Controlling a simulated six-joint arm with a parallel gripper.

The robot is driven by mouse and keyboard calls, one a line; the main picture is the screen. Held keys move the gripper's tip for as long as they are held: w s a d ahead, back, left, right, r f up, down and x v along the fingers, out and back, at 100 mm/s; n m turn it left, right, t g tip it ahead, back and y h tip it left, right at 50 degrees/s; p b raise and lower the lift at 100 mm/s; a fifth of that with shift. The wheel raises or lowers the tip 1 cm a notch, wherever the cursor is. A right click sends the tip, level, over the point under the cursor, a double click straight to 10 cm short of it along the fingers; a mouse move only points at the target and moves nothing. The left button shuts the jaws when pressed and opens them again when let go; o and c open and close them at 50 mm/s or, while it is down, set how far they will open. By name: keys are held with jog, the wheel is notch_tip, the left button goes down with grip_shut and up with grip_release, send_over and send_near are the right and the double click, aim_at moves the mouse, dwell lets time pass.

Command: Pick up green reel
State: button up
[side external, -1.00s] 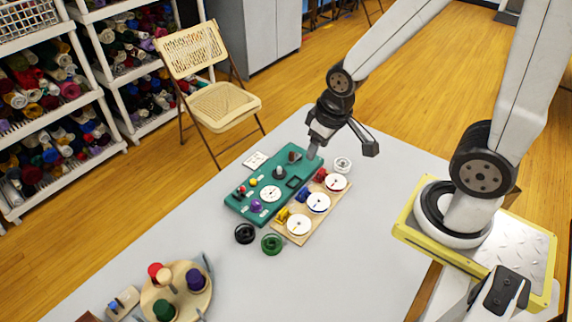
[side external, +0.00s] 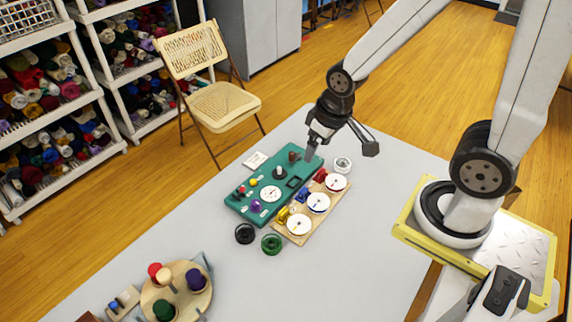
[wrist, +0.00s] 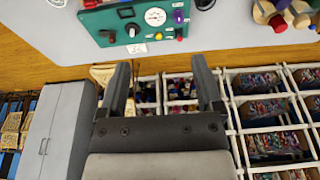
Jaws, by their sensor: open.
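The green reel (side external: 272,244) lies flat on the grey table in the side external view, just in front of the lower end of the wooden board. A black reel (side external: 245,233) lies to its left, a small gap apart. My gripper (side external: 335,147) is above the far end of the boards, well up and to the right of the green reel. In the wrist view my gripper (wrist: 163,92) has its two fingers spread with nothing between them. I cannot make out the green reel in the wrist view.
A teal panel (side external: 242,208) with knobs and a wooden board (side external: 310,228) with white dials lie mid-table. A pale reel (side external: 343,164) sits near their far end. A round wooden stand (side external: 150,296) holds coloured spools at the near left. The table's right side is clear.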

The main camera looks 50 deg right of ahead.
dwell(0.3)
jog(key=s+d+f+n+g+h, duration=0.15)
jog(key=d+f+n+h, duration=0.25)
jog(key=f+n+h, duration=1.1)
jog(key=a+f+n+t+y, duration=0.4)
jog(key=n, duration=0.3)
jog(key=a+f+n+t+y, duration=0.4)
jog(key=a+n+y, duration=0.1)
jog(key=n, duration=0.1)
jog(key=a+f+n+t+y, duration=0.4)
jog(key=n+y, duration=0.1)
jog(key=n, duration=0.2)
jog(key=shift+s+a+n+t, duration=0.1)
jog(key=shift+a+n+t, duration=0.15)
jog(key=shift+a+n, duration=0.05)
jog(key=shift+s+a+f+y, duration=0.3)
jog(key=shift+y, duration=0.2)
